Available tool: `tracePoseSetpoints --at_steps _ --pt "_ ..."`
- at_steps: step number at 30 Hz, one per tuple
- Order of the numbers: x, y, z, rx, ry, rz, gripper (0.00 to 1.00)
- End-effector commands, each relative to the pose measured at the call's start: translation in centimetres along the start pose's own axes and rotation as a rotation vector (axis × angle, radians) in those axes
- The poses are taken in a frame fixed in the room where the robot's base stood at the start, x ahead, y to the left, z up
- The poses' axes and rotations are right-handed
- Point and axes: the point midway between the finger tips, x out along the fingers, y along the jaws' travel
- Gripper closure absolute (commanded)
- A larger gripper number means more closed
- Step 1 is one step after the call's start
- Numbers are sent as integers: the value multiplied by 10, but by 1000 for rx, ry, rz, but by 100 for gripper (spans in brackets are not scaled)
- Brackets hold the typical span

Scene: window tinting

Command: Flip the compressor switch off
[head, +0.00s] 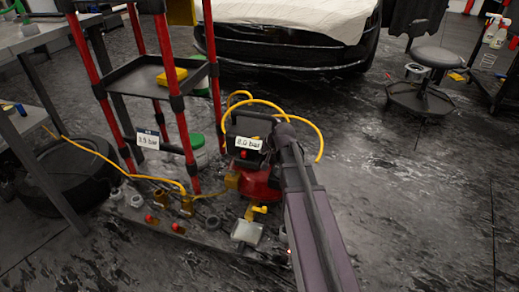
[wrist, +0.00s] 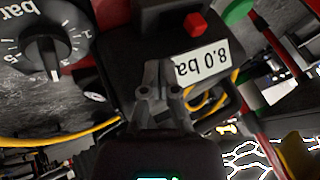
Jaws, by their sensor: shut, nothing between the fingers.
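The compressor has a red tank (head: 262,183) and a black top housing (head: 240,122) with a white "8.0 bar" label (head: 248,143). A small red switch (wrist: 195,24) stands out from the black housing beside the label in the wrist view. A red spot below the label in the head view looks like the same switch (head: 243,154). My gripper (wrist: 158,68) is shut and empty, over the black housing, left of and below the switch in the wrist view. I cannot tell whether it touches the housing. In the head view my arm hides part of the compressor.
A black dial (wrist: 45,45) marked "bar" is at the wrist view's left. A yellow hose (head: 308,122) loops around the compressor. A red-legged cart (head: 130,78) stands close left. A stool (head: 428,90) and car stand farther back; floor at right is free.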

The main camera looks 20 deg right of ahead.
Motion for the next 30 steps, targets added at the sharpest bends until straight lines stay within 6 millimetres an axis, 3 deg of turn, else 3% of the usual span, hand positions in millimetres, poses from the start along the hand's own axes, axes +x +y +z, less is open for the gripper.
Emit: tracePoseSetpoints --at_steps 3,12,30 --pt "-17 -2 -1 1 0 0 100" --pt "-40 -2 0 0 0 -1 100" --pt "-44 -2 1 -2 -1 -1 100"
